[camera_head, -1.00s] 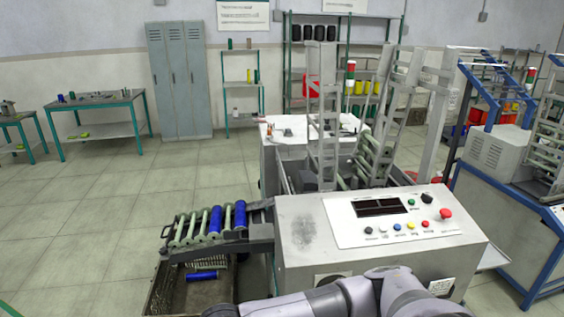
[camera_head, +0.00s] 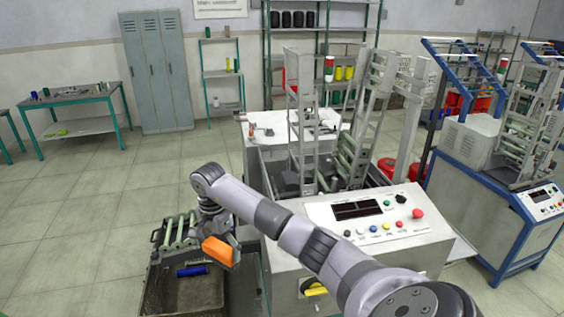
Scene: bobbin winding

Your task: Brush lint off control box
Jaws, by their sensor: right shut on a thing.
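The control box (camera_head: 282,260) is a grey metal cabinet with a white sloped panel holding a dark display (camera_head: 358,210) and coloured buttons. My right arm lies across its top left part and hides the area where the lint patch was. My right gripper (camera_head: 213,232) is beyond the left end of the box, above the bobbin rack. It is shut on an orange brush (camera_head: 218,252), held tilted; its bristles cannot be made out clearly. My left gripper is not in view.
The bobbin rack (camera_head: 176,236) with green rods is left of the box, partly hidden by my gripper. Below it, a tray (camera_head: 160,296) holds a blue bobbin (camera_head: 192,271). Tall grey frames (camera_head: 300,120) rise behind the box. Floor is free at left.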

